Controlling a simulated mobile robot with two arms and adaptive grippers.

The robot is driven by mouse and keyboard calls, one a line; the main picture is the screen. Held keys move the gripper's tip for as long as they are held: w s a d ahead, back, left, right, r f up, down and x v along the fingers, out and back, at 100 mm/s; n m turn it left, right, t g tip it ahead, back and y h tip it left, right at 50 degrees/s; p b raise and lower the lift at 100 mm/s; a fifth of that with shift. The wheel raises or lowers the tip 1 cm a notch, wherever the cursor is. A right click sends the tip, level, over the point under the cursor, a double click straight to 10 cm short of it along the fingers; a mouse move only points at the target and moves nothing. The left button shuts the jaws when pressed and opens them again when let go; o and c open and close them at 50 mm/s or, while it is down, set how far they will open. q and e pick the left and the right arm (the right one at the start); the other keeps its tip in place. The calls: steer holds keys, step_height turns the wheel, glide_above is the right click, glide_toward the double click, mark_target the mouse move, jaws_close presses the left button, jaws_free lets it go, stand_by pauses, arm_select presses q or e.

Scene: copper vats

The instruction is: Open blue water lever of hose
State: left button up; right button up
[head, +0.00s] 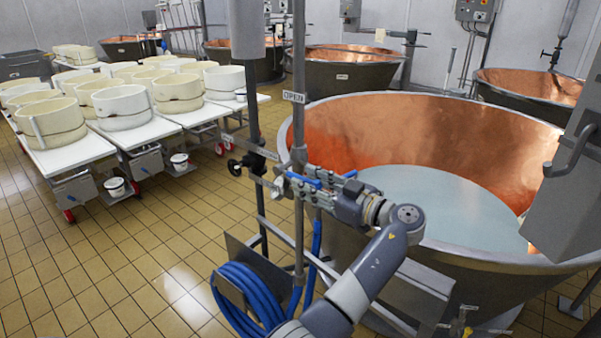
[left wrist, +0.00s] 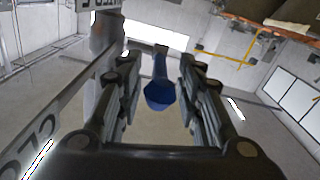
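The blue water lever (head: 304,180) sits on the pipework by the upright pipe with the OPEN sign (head: 293,97), beside the large copper vat (head: 430,135). My left gripper (head: 284,188) is at the lever, with its fingers partly covering the valve. In the left wrist view the blue lever (left wrist: 160,93) points at the camera between the two fingers (left wrist: 158,85). The fingers are open, with a gap visible on both sides of the lever. The blue hose (head: 245,298) hangs coiled below. My right gripper is not in view.
Upright pipes stand close around the lever, with a black-handled valve (head: 236,166) to its left. The vat, filled with pale liquid (head: 440,205), is close on the right. White tables (head: 75,150) with round moulds stand at the left. Tiled floor lies clear between.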

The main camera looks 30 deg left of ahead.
mark_target(300, 176)
arm_select(q)
steer(key=shift+w+a+p, duration=0.1)
steer(key=shift+a+p, duration=0.25)
steer(key=shift+a, duration=1.15)
steer(key=shift+c, duration=0.6)
jaws_close()
steer(key=shift+a+r, duration=0.1)
